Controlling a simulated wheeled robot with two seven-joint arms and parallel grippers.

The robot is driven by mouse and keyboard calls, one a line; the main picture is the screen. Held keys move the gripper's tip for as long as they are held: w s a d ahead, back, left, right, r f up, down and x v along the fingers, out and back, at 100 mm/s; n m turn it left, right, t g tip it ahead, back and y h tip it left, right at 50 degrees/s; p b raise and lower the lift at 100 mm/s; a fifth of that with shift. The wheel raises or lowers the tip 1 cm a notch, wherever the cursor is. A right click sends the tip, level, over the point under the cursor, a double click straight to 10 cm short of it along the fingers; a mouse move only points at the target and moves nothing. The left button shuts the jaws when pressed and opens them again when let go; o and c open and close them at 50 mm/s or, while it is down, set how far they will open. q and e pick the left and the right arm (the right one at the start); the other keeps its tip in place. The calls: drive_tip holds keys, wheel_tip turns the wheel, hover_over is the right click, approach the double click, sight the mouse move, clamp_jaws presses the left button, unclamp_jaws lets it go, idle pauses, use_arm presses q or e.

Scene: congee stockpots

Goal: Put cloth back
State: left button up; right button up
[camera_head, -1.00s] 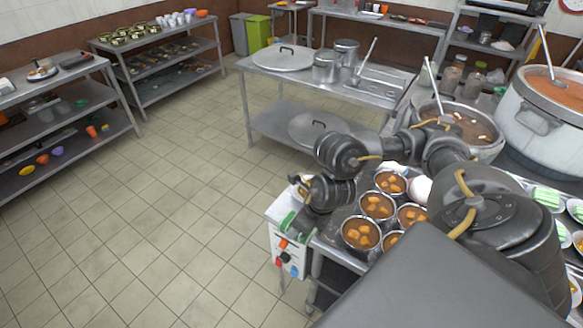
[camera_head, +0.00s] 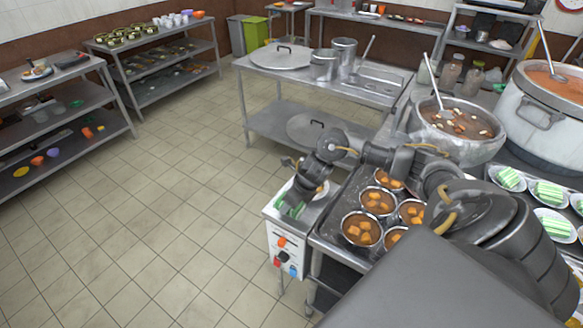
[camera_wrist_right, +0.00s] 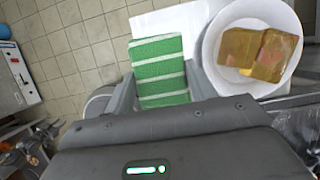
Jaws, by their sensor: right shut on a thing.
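The green-and-white striped cloth (camera_wrist_right: 158,72) is between the fingers of my right gripper (camera_wrist_right: 160,88) in the right wrist view. The gripper is shut on it. In the head view, my right gripper (camera_head: 299,190) is over the small white-topped stand, and green parts of the cloth (camera_head: 290,209) show at its left side. The cloth lies over or just above the white top; I cannot tell whether it touches. The fingers partly hide it. My left gripper is not in view.
A white plate with brown food pieces (camera_wrist_right: 258,52) is close beside the cloth. The stand (camera_head: 284,248) has coloured knobs on its front. Several bowls of soup (camera_head: 361,229) fill the counter to its right. A large stockpot (camera_head: 458,133) is behind them. The tiled floor at left is clear.

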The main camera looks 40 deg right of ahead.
drive_tip(key=shift+w+d+f, duration=0.15)
drive_tip(key=shift+w+f, duration=0.05)
drive_tip(key=shift+f, duration=0.2)
wheel_tip(320, 180, down, 2)
drive_tip(key=shift+f+p, duration=0.1)
drive_tip(key=shift+p, duration=0.4)
drive_tip(key=shift+f, duration=0.35)
drive_tip(key=shift+f, duration=0.15)
drive_tip(key=o, duration=0.9)
